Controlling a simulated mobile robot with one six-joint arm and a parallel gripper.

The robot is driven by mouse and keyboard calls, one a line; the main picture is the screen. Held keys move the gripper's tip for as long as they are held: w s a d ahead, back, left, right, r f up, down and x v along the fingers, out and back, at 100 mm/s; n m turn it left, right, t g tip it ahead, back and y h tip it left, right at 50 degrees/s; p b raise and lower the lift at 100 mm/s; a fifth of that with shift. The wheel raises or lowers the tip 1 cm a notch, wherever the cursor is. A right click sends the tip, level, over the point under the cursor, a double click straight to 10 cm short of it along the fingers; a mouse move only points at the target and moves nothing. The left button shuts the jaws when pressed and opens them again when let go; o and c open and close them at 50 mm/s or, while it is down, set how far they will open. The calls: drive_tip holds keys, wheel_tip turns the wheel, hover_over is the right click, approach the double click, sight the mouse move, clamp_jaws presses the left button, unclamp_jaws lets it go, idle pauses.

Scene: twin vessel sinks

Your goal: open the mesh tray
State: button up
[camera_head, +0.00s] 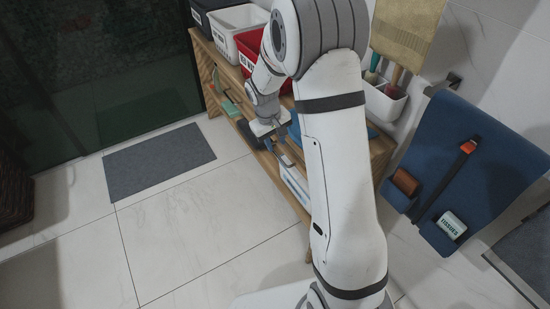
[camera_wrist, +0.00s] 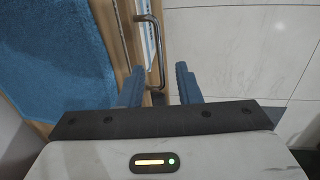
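A curved metal handle (camera_wrist: 151,48) shows in the wrist view, on a narrow pale front (camera_wrist: 148,28) at the wooden shelf's edge. The front seems to belong to the mesh tray, but I see no mesh and cannot tell how far it is pulled out. My gripper (camera_wrist: 160,85) is open, with its two blue fingers apart. The handle's near end lies between them in the picture; I cannot see contact. In the head view my gripper (camera_head: 273,142) is at the long side of the wooden shelf unit (camera_head: 229,97), and my arm hides part of that unit.
A blue cloth (camera_wrist: 50,50) lies left of the handle in the wrist view. Black, white (camera_head: 238,22) and red (camera_head: 252,44) bins stand on the unit. Tiled floor is clear in front, with a grey mat (camera_head: 158,161). A blue hanging organizer (camera_head: 480,140) is at right.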

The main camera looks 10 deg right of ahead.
sight(280, 159)
drive_tip(key=f, duration=0.2)
drive_tip(key=f+b, duration=0.1)
drive_tip(key=f, duration=0.1)
drive_tip(key=d+f, duration=0.1)
drive_tip(key=f, duration=0.1)
drive_tip(key=shift+w+d+f, duration=0.1)
drive_tip(key=shift+w+f, duration=0.05)
drive_tip(key=shift+f, duration=0.25)
drive_tip(key=shift+c, duration=0.4)
clamp_jaws()
